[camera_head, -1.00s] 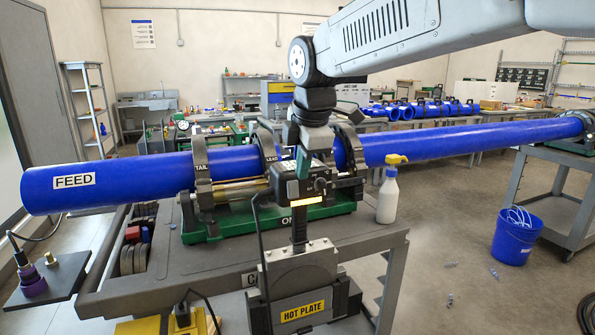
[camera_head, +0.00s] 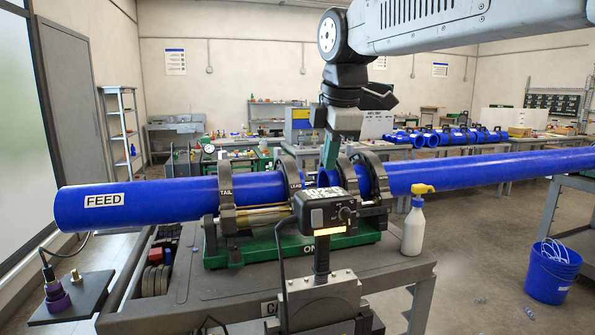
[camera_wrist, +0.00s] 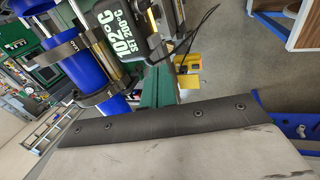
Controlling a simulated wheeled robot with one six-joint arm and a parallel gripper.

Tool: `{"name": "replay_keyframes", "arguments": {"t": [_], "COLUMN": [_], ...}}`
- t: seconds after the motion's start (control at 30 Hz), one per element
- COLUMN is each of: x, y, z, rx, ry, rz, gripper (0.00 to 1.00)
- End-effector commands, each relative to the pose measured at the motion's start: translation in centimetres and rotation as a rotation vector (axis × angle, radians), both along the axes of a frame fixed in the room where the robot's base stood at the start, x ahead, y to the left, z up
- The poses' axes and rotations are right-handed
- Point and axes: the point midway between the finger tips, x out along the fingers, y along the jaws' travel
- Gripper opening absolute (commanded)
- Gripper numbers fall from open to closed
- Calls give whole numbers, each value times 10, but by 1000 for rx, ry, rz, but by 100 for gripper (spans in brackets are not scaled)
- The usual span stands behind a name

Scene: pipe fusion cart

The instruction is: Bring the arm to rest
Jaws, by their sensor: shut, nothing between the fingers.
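My gripper (camera_head: 329,158) hangs from the wrist under the grey arm, pointing down, shut and empty. It is at the gap between the blue pipe marked FEED (camera_head: 150,200) and the long blue pipe (camera_head: 470,172), near the clamp rings (camera_head: 348,178). In the picture it stands above the hot plate's control box (camera_head: 327,212), apart from it. The wrist view shows that box's display reading 102°C, set 200°C (camera_wrist: 118,30). A pale panel with a bolted black edge fills the bottom of the wrist view; I cannot tell what it is.
The cart top (camera_head: 180,300) carries the green fusion machine (camera_head: 225,252). A spray bottle (camera_head: 414,228) stands at the cart's right. A blue bucket (camera_head: 552,272) is on the floor at the right. Work tables stand behind; the floor between is mostly clear.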

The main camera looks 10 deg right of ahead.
Motion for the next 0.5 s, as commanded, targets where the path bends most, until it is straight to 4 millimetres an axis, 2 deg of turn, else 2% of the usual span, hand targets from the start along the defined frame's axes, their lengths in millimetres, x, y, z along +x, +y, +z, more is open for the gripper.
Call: {"name": "replay_keyframes", "arguments": {"t": [0.07, 0.17, 0.27, 0.4, 0.5], "x": [-3, -27, -74, -159, -212], "y": [0, -6, -24, -54, -70], "z": [-10, -42, -76, -127, -160], "rx": [36, 93, 154, 224, 256], "ry": [22, 90, 146, 202, 218], "rz": [-116, -362, -675, -1128, -1367], "gripper": [0, 0, 0, 0, 0]}}
